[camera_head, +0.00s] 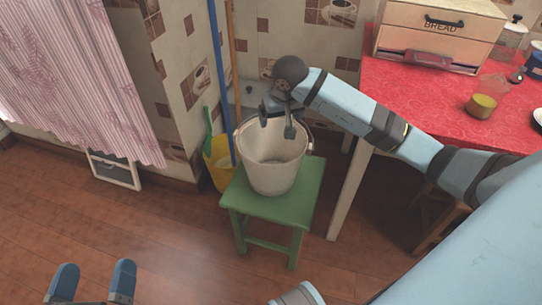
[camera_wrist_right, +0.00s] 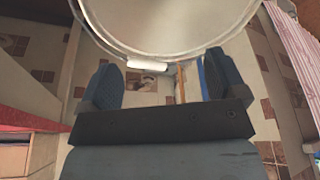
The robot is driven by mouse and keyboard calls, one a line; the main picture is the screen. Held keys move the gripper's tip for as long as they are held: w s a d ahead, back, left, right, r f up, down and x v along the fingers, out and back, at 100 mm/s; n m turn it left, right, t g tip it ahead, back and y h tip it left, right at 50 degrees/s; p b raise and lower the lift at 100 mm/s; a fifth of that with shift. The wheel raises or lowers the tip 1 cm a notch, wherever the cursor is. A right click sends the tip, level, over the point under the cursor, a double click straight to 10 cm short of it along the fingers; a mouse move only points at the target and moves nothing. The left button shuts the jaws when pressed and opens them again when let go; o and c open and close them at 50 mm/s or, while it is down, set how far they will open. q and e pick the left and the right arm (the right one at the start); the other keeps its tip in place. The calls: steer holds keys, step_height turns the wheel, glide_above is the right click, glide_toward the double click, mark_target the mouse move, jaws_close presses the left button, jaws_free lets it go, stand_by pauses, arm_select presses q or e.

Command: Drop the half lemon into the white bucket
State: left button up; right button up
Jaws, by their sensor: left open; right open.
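The white bucket (camera_head: 272,165) stands upright on a green stool (camera_head: 305,190). My right gripper (camera_head: 277,125) is open over the bucket's mouth, at its back rim. In the right wrist view its two fingers (camera_wrist_right: 161,80) are apart with nothing between them, and the bucket's pale rim and inside (camera_wrist_right: 165,20) fill the top. I cannot make out the half lemon for sure in either view. The bucket's floor is only partly visible, so I cannot tell whether the lemon lies there. My left gripper (camera_head: 95,266) is open and empty over the floor at the lower left.
A red-topped table (camera_head: 440,95) at the right carries a bread box (camera_head: 440,28), jars and a small yellowish item (camera_head: 481,106) with a brownish top. A yellow dustpan or bin (camera_head: 220,165) and a blue pole (camera_head: 222,80) stand left of the bucket. The wooden floor is clear at left.

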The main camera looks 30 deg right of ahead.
arm_select(q)
steer(key=r+p, duration=0.1)
steer(key=r+t+p, duration=0.1)
steer(key=r, duration=0.1)
steer(key=r+t, duration=0.1)
steer(key=shift+s+a+r+p, duration=0.2)
steer(key=shift+a+r+p, duration=0.1)
steer(key=shift+p, duration=0.1)
arm_select(e)
steer(key=v, duration=1.1)
arm_select(q)
steer(key=shift+d, duration=0.1)
